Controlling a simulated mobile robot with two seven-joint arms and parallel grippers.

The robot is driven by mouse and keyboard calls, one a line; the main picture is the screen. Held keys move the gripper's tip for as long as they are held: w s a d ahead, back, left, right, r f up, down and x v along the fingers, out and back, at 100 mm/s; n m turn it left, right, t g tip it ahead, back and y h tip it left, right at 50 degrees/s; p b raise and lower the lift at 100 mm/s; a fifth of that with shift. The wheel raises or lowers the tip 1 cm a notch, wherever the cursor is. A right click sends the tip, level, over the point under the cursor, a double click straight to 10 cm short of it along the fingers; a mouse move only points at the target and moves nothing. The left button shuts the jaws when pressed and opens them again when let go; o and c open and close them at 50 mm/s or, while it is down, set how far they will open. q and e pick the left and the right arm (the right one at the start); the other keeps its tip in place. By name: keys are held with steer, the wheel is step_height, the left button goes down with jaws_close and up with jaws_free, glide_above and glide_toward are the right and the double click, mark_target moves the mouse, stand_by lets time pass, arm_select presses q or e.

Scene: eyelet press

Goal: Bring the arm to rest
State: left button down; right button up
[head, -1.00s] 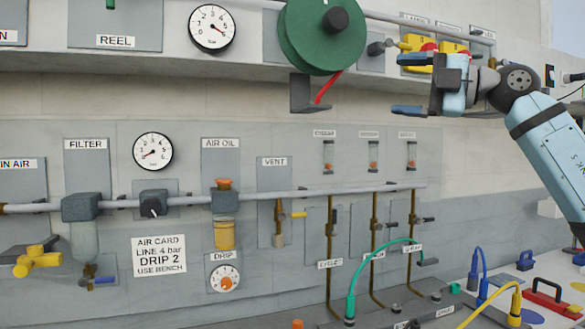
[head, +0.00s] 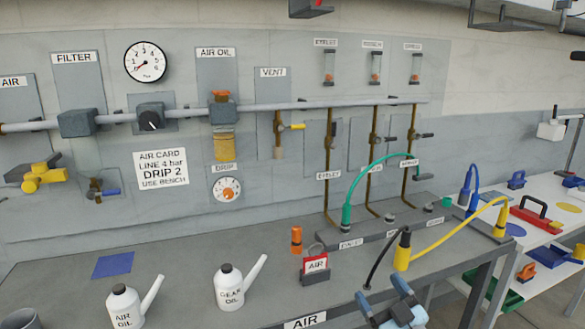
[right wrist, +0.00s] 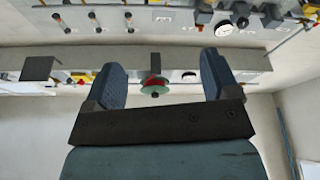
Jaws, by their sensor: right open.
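My right gripper (head: 381,291) shows at the bottom edge of the head view, in front of the bench's front edge. Its two blue fingers are apart and nothing is between them. In the right wrist view the fingers of my right gripper (right wrist: 163,82) stand wide apart and empty. The green reel (right wrist: 155,86) shows between them, well beyond the fingertips. Most of my right arm is below the head view. My left gripper is in neither view.
The grey bench (head: 210,258) carries an AIR OIL bottle (head: 124,307), a GEAR OIL bottle (head: 229,288), a red AIR padlock tag (head: 316,264) and a manifold with green (head: 346,215) and yellow (head: 402,256) hoses. A white side table (head: 545,232) stands right.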

steer(key=s+f+m+g+h, duration=0.5)
steer(key=s+f+g, duration=0.4)
steer(key=s+f, duration=1.8)
arm_select(q)
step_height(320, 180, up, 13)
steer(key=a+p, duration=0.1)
steer(key=p, duration=1.4)
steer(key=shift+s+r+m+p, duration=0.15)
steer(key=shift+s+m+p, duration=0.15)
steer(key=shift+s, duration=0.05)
arm_select(e)
step_height(320, 180, up, 14)
steer(key=s+d, duration=0.1)
steer(key=shift+s+d+f, duration=0.2)
steer(key=shift+s+f, duration=0.05)
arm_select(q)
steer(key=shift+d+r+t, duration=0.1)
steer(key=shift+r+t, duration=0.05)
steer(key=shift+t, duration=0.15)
